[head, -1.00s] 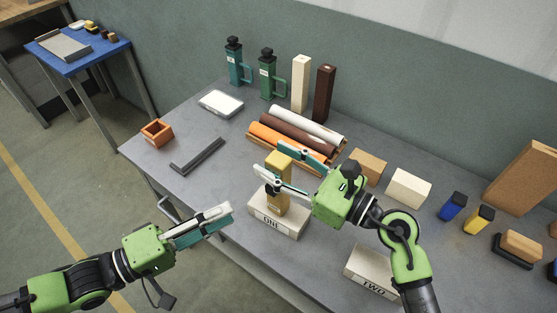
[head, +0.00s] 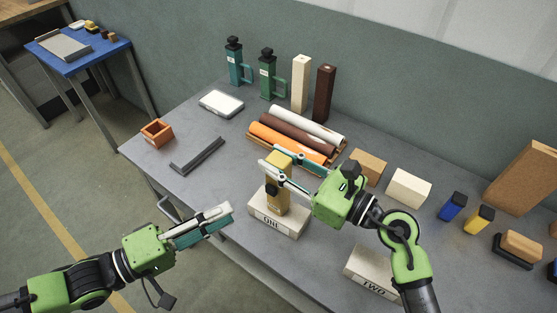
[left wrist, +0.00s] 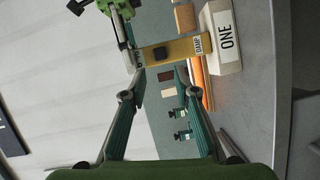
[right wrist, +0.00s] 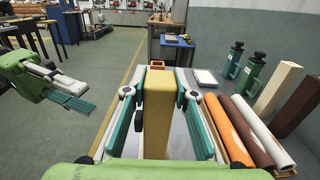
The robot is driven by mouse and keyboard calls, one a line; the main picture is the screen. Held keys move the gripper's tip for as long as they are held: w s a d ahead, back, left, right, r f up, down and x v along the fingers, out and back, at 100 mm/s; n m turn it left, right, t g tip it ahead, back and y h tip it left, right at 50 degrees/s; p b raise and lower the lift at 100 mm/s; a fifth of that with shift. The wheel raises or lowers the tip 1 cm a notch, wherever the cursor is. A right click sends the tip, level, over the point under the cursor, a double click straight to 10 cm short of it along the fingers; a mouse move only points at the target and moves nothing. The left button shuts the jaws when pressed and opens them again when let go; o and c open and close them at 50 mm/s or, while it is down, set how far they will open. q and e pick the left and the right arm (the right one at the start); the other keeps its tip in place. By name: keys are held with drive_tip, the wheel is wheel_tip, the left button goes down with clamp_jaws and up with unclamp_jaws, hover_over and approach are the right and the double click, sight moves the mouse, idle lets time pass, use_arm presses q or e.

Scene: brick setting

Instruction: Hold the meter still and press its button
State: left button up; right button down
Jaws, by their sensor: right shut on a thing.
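The meter (head: 275,199), a tall yellow block, stands upright on a pale base labelled ONE (head: 269,223). A dark button (left wrist: 160,52) shows on the meter's face in the left wrist view, with a DAMP label beside it. My right gripper (head: 272,160) is shut on the upper part of the meter, a finger on each side, as the right wrist view also shows (right wrist: 158,95). My left gripper (head: 228,213) is open and empty, left of the meter and apart from it. In the left wrist view its fingers (left wrist: 160,76) point toward the meter.
A second pale base labelled TWO (head: 373,271) stands near the front edge, below my right arm. Rolls in a tray (head: 335,153) lie behind the meter. A dark grey angle bar (head: 198,155) and an orange box (head: 156,133) are at left. The table between bar and base is clear.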

use_arm(q)
clamp_jaws()
idle(1.2)
